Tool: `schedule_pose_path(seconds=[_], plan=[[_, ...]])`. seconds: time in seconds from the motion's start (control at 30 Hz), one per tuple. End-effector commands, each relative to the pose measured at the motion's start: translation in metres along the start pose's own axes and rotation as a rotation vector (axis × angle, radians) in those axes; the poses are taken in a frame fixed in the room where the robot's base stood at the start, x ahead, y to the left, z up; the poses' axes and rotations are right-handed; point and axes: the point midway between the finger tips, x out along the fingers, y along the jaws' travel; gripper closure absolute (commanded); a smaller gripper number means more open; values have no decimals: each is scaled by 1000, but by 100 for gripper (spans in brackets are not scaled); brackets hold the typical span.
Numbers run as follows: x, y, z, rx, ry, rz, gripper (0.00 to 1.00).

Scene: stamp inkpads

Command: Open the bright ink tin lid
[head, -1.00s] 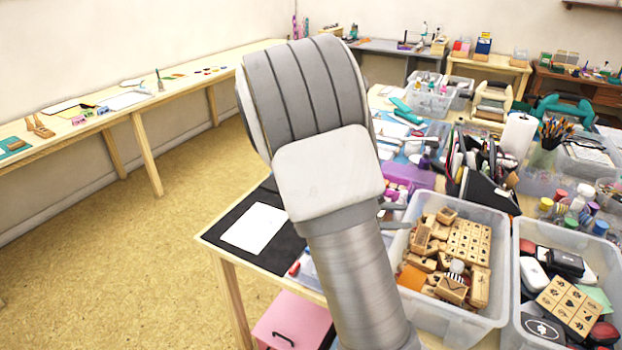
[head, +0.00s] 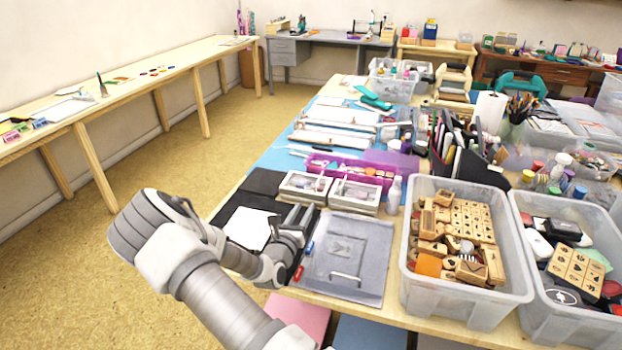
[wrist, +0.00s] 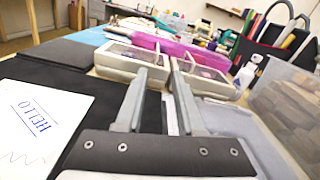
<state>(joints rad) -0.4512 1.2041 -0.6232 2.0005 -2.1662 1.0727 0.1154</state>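Two pale boxes with clear windowed lids stand side by side on the table: a left box (head: 291,194) and a right box (head: 352,208). Both lids look closed, and small items show through them. I cannot tell which one is the bright ink tin. In the wrist view the left box (wrist: 97,73) and right box (wrist: 226,88) lie just ahead of my fingertips. My gripper (head: 297,211) is low over the table, just in front of the boxes. In the wrist view its two fingers (wrist: 159,68) are apart with nothing seen between them.
A black mat with white paper (head: 250,228) lies left of my gripper. A grey clear-covered panel with a handle (head: 346,278) lies right. A purple tray (head: 388,166) is behind the boxes. Bins of stamps (head: 412,262) and ink pads (head: 530,315) stand at right.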

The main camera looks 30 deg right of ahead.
Motion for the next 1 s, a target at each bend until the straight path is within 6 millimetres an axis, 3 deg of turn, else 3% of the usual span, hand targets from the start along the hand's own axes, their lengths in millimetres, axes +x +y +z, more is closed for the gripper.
schedule_pose_path(seconds=[0.27, 0.7, 1.0], plan=[[23, 2, -3, -10, -4, 9, 63], [116, 2, -4, -8, -4, 8, 63], [161, 4, -3, -9, -2, 9, 63]])
